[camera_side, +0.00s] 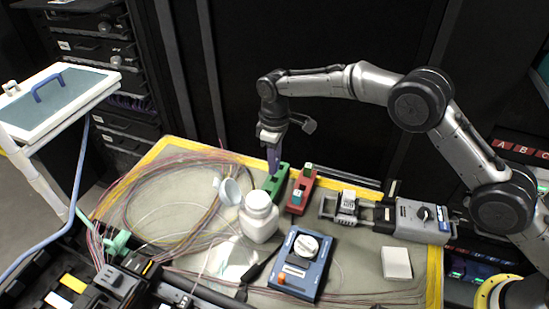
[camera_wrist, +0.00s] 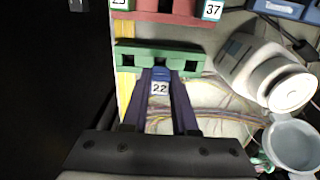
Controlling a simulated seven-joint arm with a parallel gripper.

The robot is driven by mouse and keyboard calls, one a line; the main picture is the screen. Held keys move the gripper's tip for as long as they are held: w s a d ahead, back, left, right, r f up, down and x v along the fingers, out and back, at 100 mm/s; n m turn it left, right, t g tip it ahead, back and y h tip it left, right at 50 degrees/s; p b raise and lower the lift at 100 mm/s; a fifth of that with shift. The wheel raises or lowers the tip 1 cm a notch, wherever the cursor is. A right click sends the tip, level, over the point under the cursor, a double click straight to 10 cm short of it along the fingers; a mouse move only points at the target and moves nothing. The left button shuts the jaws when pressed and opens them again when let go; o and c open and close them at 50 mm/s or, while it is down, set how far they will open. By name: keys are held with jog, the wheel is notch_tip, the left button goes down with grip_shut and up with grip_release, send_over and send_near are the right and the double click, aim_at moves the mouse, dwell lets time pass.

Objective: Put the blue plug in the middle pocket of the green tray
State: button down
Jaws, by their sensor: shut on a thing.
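The green tray (camera_side: 279,180) lies near the back of the mat in the side view. In the wrist view the green tray (camera_wrist: 130,51) runs across the upper middle, with an empty-looking pocket at each end. My gripper (camera_wrist: 161,80) is shut on the blue plug (camera_wrist: 160,72), which carries a white label reading 22. The plug is at the middle of the tray, between the two end pockets. I cannot tell how deep it sits in the middle pocket. In the side view my gripper (camera_side: 273,165) points down at the tray and hides the plug.
A red tray (camera_side: 302,183) with labelled plugs stands just right of the green tray. A white bottle (camera_side: 259,218) and a whitish cup (camera_side: 229,191) stand close in front and left. Loose fibre coils cover the left. A blue device (camera_side: 302,262) sits in front, a grey device (camera_side: 420,220) at right.

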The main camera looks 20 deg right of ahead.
jog(key=shift+f, duration=1.9)
dwell(2.0)
jog(key=c, duration=0.6)
grip_release()
jog(key=shift+r, duration=3.05)
